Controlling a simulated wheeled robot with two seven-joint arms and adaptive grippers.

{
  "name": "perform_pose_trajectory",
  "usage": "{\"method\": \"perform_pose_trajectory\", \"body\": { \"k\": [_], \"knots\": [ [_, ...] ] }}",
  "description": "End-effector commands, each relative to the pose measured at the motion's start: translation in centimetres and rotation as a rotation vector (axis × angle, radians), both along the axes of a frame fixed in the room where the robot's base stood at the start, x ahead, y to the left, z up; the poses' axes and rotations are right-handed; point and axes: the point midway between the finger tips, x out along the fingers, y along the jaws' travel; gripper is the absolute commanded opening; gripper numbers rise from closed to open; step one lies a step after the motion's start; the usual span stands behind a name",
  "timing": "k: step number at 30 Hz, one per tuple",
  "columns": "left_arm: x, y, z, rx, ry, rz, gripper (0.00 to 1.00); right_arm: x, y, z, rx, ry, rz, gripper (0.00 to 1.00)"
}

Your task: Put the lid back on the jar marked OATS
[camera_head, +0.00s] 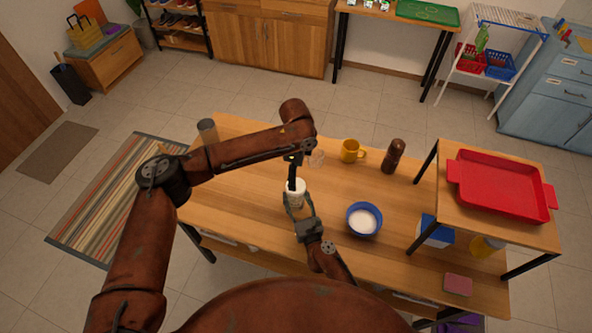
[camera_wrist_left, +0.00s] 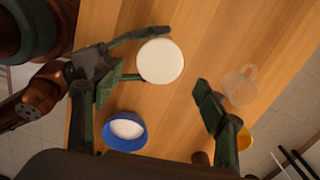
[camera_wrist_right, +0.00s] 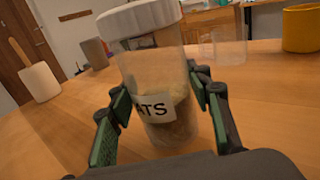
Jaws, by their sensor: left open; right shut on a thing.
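The clear jar (camera_wrist_right: 160,65) has a label with "ATS" readable and pale contents low inside. It stands upright, apparently on the table. A round white lid (camera_wrist_right: 138,18) rests on its mouth; I cannot tell whether it is fully seated. The lid shows from above in the left wrist view (camera_wrist_left: 160,61) and in the head view (camera_head: 297,185). My right gripper (camera_head: 296,207) is shut on the jar's body, one finger on each side. My left gripper (camera_wrist_left: 153,90) is open and empty above the lid, apart from it; in the head view the arm partly hides it.
A blue bowl (camera_head: 363,220) with white contents stands right of the jar. A clear mug (camera_wrist_left: 240,87), a yellow mug (camera_head: 349,151) and a brown mill (camera_head: 394,156) stand behind. A riser with a red tray (camera_head: 500,185) is at right. A white container (camera_wrist_right: 40,82) stands left.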

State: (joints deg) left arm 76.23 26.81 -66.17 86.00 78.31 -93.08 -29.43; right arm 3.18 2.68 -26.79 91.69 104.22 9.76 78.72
Motion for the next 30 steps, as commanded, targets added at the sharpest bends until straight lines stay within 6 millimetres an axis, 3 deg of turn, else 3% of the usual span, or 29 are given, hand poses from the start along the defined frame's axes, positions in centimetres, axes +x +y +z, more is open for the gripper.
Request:
{"method": "perform_pose_trajectory", "body": {
  "k": [30],
  "knots": [
    [0.0, -0.1, 1.3, 0.001, -0.001, 1.984, 0.66, 0.0, 0.0, 0.0, 0.000, 0.000, 0.000, 0.00]
  ]
}}
